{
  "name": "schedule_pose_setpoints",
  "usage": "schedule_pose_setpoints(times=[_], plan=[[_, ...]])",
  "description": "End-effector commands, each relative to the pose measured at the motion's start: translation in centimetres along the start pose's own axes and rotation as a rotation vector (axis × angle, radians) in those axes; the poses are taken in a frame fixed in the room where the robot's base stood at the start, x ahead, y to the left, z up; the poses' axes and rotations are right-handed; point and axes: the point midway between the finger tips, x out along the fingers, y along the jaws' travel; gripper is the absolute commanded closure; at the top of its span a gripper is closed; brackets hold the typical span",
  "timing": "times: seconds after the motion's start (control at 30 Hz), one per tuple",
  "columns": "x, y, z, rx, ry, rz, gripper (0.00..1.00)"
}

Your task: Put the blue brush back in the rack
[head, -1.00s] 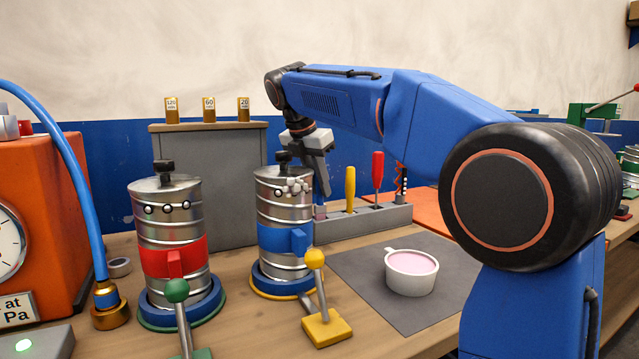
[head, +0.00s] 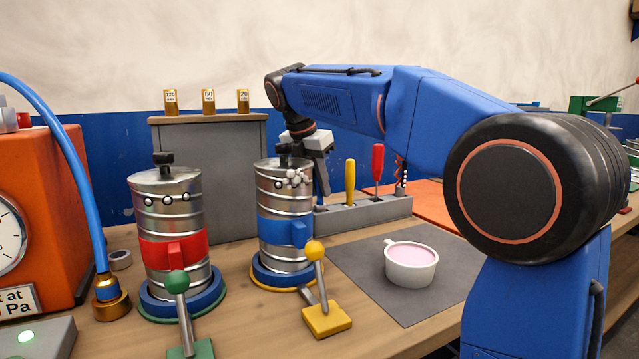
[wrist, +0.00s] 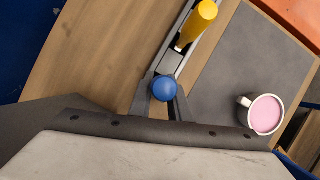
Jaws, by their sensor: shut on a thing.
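The blue brush shows in the wrist view as a round blue end (wrist: 165,89) between the two fingers of my gripper (wrist: 163,100), which is shut on it. The grey rack (wrist: 208,42) runs away up and right from there, and the brush appears over its near end. In the head view my gripper (head: 322,178) points down at the left end of the rack (head: 375,214), partly behind the blue-banded canister. The brush's lower part is hidden, so I cannot tell whether it sits in a slot.
A yellow-handled tool (head: 350,180) and a red-handled tool (head: 378,162) stand in the rack. The blue-banded canister (head: 285,205) stands close in front of my gripper. A white cup with pink liquid (head: 411,277) stands on the grey mat (head: 365,290).

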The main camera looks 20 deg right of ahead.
Motion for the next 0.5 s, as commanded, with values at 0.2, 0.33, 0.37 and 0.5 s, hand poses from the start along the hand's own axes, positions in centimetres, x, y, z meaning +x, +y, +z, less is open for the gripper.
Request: schedule_pose_setpoints(times=[0.2,0.33,0.37,0.5], plan=[[0.38,-0.01,-0.16,0.0,0.0,0.0,1.0],[0.61,0.0,-0.25,0.001,0.0,0.001,1.0],[0.67,0.0,-0.28,0.001,0.0,0.001,1.0],[0.95,0.0,-0.39,0.001,0.0,0.001,1.0]])
